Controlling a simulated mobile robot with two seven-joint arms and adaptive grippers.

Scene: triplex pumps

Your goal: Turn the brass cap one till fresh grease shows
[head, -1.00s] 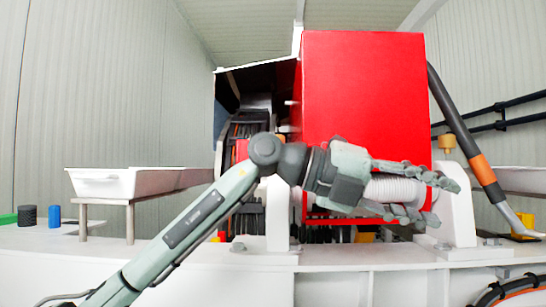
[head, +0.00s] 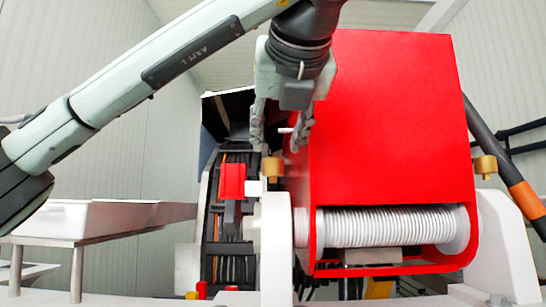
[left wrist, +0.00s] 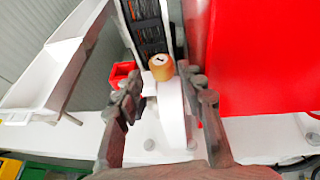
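A brass cap (head: 273,168) sits on top of the white bearing stand left of the red housing. It also shows in the left wrist view (left wrist: 161,67), a round cap with a dark mark on top, between and just beyond my fingertips. A second brass cap (head: 485,165) sits on the right stand. I cannot tell by any label which is cap one. My left gripper (head: 279,132) is open and empty, fingers pointing down, above the left cap and apart from it. In the left wrist view its fingers (left wrist: 162,88) spread on either side of the white stand. My right gripper is not in view.
The red housing (head: 390,120) stands close right of my left gripper, over a ribbed white drum (head: 390,228). A small red block (head: 232,180) sits just left of the cap. A white trough (head: 100,218) is at the left.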

